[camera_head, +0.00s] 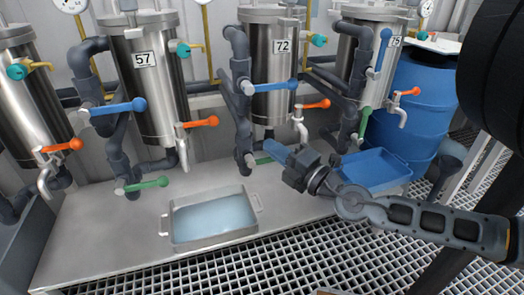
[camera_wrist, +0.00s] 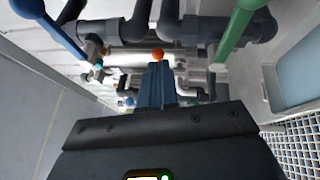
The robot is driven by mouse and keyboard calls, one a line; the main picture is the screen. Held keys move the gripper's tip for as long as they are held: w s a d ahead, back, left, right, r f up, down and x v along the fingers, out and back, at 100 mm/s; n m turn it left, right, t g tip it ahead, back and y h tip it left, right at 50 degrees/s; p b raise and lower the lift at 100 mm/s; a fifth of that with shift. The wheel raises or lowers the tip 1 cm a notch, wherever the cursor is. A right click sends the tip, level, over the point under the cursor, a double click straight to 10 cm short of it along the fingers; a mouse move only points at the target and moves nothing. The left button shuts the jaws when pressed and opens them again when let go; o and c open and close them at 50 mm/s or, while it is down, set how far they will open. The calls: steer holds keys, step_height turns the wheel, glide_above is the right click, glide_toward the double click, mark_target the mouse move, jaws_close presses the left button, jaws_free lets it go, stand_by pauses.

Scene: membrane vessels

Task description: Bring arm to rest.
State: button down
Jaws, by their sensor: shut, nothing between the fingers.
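My gripper (camera_head: 272,150) is at the end of my arm, which reaches in from the right in the head view. Its blue fingers are shut with nothing between them. They point left, in front of the pipework under the vessel marked 72 (camera_head: 273,75). In the wrist view the shut fingers (camera_wrist: 157,84) point away from the camera toward grey pipes. An orange handle tip (camera_wrist: 158,54) shows just past them. In the head view the fingers overlap the area near a green handle (camera_head: 263,161); I cannot tell whether they touch it.
Steel vessels such as 57 (camera_head: 150,85) line the wall, with blue (camera_head: 118,107), orange (camera_head: 201,122) and green handles jutting forward. A metal tray of liquid (camera_head: 213,243) and a blue tray (camera_head: 376,187) stand on the ledge. A blue barrel (camera_head: 415,95) is at right. Grating floor lies in front.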

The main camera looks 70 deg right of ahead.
steer(key=shift+s, duration=0.2)
steer(key=s+a+f+m+g+y, duration=0.2)
steer(key=s+a+f+y, duration=0.1)
steer(key=a+f, duration=0.3)
steer(key=s+a+f+m+g+y, duration=0.1)
steer(key=s+a+f+m+y, duration=0.15)
steer(key=a, duration=0.45)
steer(key=s+a+r+m+y, duration=0.1)
steer(key=s+a+m+y, duration=0.2)
steer(key=a, duration=0.5)
steer(key=s+a+r+m+y, duration=0.1)
steer(key=s+a+r+m, duration=0.1)
steer(key=a+m, duration=0.45)
steer(key=a+r+p, duration=0.3)
steer(key=r+p, duration=2.4)
steer(key=r, duration=0.1)
steer(key=shift+s, duration=0.3)
